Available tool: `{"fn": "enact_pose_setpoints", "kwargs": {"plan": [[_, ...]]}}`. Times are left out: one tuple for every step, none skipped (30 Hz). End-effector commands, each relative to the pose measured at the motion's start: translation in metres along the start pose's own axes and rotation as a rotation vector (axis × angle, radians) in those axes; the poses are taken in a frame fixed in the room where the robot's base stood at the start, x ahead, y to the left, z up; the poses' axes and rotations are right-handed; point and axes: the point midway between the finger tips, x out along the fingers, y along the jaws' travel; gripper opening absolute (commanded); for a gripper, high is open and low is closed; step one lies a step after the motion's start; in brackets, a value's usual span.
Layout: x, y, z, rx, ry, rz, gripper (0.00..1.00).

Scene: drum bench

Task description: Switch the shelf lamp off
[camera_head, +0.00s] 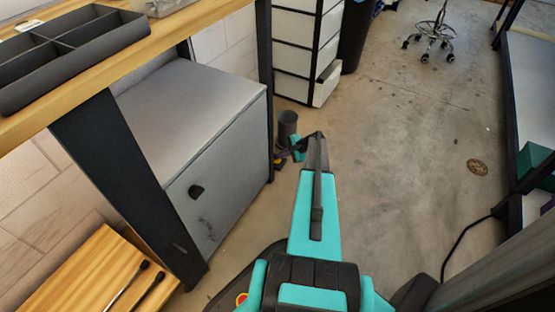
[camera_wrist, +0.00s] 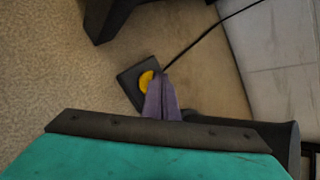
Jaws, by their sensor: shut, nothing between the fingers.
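A black square switch box (camera_wrist: 130,83) with a round yellow button (camera_wrist: 146,79) lies on the floor in the wrist view. A black cable runs from it to the upper right, along the wall. My gripper (camera_wrist: 161,85) is shut and empty, with its purplish fingers pointing at the box. The fingertips overlap the button's right edge in the picture; I cannot tell whether they touch it. In the camera_head view my arm reaches down to the floor beside the grey cabinet (camera_head: 215,110), and a small yellow spot shows near its end. I cannot identify the shelf lamp in either view.
A wooden bench (camera_head: 165,32) with a dark divided tray (camera_head: 76,45) stands at the upper left. A white drawer unit (camera_head: 293,57) and black bin (camera_head: 354,45) stand behind. A wheeled stool (camera_head: 433,28) is far off. The floor right of my arm is mostly clear.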

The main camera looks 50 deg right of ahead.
Motion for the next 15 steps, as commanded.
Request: {"fn": "enact_pose_setpoints", "kwargs": {"plan": [[0.0006, 0.0005, -0.0005, 0.0, 0.0, 0.0, 0.0], [0.0006, 0.0005, -0.0005, 0.0, 0.0, 0.0, 0.0], [0.0005, 0.0005, -0.0005, 0.0, 0.0, 0.0, 0.0], [0.0005, 0.0005, -0.0005, 0.0, 0.0, 0.0, 0.0], [0.0004, 0.0005, -0.0004, 0.0, 0.0, 0.0, 0.0], [0.0001, 0.0003, -0.0003, 0.0, 0.0, 0.0, 0.0], [-0.0002, 0.0001, 0.0, 0.0, 0.0, 0.0, 0.0], [-0.0007, -0.0003, 0.0003, 0.0, 0.001, 0.0, 0.0], [-0.0015, -0.0008, 0.0008, 0.0, 0.001, 0.0, 0.0], [-0.0022, -0.0014, 0.0014, 0.0, 0.001, 0.0, 0.0], [-0.0031, -0.0019, 0.0019, 0.0, 0.001, 0.0, 0.0], [-0.0043, -0.0027, 0.0028, 0.0, 0.001, 0.0, 0.0], [-0.0052, -0.0034, 0.0034, 0.0, 0.001, 0.0, 0.0], [-0.0061, -0.004, 0.0041, 0.0, 0.001, 0.0, 0.0], [-0.0073, -0.0049, 0.0049, 0.0, 0.001, 0.0, 0.0]]}}
